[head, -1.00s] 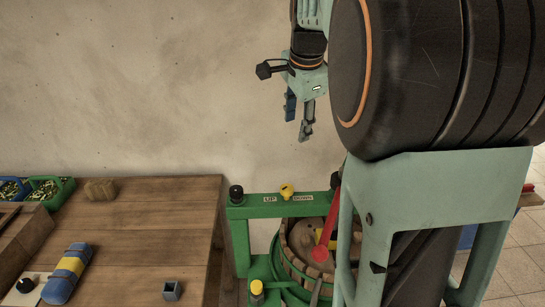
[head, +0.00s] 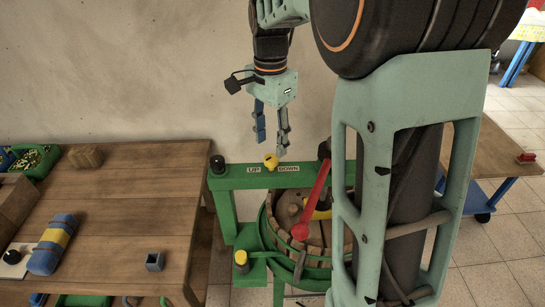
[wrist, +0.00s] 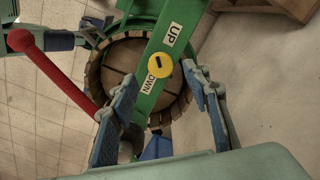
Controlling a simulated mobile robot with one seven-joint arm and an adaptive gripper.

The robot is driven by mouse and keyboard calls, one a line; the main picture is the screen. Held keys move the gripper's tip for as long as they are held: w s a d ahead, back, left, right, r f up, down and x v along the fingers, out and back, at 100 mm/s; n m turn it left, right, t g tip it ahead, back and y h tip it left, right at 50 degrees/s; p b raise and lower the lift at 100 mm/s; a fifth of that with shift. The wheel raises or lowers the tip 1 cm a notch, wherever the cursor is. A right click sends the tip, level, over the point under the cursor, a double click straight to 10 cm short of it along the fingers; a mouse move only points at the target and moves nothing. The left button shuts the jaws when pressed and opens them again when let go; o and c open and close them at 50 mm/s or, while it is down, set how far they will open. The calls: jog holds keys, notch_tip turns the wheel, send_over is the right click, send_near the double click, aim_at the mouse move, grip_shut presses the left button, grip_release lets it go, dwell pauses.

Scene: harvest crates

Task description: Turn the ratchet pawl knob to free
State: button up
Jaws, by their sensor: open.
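The yellow pawl knob (head: 271,161) sits on top of the green press beam (head: 232,180), between the UP and DOWN labels. My gripper (head: 271,146) points down just above the knob, with its fingers apart and empty. In the wrist view the knob (wrist: 160,65) shows as a yellow disc with a short dark mark on it. It lies between my open fingertips (wrist: 161,78), closer to the far side, with the UP and DOWN labels on either side. I see no finger touching it.
A red-knobbed lever (head: 318,200) slants over the wooden press basket (head: 285,212), right of the knob. Dark knobs cap the beam, one (head: 217,163) at its left end. A wooden table (head: 125,215) holding a blue-and-yellow roll (head: 52,244) stands left. A plain wall is behind.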

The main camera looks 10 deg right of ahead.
aim_at(271, 157)
notch_tip(271, 157, down, 6)
jog(key=shift+f, duration=0.1)
jog(key=shift+c, duration=0.4)
jog(key=c, duration=1.1)
jog(key=n, duration=0.4)
jog(key=shift+n+p, duration=0.3)
jog(key=shift+n, duration=2.5)
jog(key=shift+p, duration=0.3)
